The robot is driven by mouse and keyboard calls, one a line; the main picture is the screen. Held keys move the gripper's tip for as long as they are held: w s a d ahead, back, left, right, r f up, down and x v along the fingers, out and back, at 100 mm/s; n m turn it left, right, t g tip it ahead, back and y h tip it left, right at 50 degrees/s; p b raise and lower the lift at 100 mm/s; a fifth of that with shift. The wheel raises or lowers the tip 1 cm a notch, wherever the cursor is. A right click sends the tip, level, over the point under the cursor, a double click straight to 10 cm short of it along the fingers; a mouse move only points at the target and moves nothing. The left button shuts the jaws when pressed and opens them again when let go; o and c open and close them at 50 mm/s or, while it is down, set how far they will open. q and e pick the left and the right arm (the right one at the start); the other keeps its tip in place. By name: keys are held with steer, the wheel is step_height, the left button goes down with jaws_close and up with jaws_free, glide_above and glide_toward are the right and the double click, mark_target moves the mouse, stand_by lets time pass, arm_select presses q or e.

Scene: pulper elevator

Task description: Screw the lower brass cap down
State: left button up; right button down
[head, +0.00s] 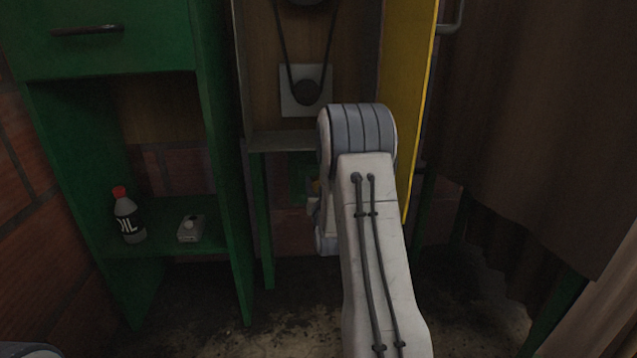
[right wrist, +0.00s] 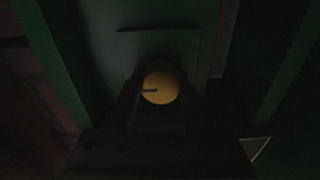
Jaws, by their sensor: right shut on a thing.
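The lower brass cap (right wrist: 160,88) is a round yellow disc with a dark slot mark on its left side in the right wrist view. It sits in front of a green panel (right wrist: 165,45). My right gripper (right wrist: 160,80) is shut on the cap, with one dark finger on each side of it. I cannot tell how far down the cap sits. My left gripper is not in view.
A green cabinet (head: 215,150) on the left holds an oil bottle (head: 129,217) and a small pale box (head: 190,229). A belt and pulley (head: 306,92) are above. A yellow door panel (head: 408,70) and a brown curtain (head: 550,120) stand right of my arm.

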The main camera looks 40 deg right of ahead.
steer(key=m+p, duration=0.1)
steer(key=m, duration=0.5)
steer(key=shift+f+m, duration=0.1)
steer(key=shift+m, duration=0.2)
steer(key=m+p, duration=0.1)
steer(key=m, duration=0.4)
steer(key=shift+m, duration=0.3)
steer(key=m+p, duration=0.1)
steer(key=m, duration=0.5)
steer(key=shift+s+f+h+p, duration=0.1)
steer(key=shift+f+h+p, duration=0.05)
steer(key=shift+h+p, duration=0.15)
steer(key=m, duration=0.5)
steer(key=shift+f+m+g+p, duration=0.1)
steer(key=shift+m+g+p, duration=0.2)
steer(key=shift+m+p, duration=0.1)
steer(key=shift+c, duration=1.5)
jaws_free()
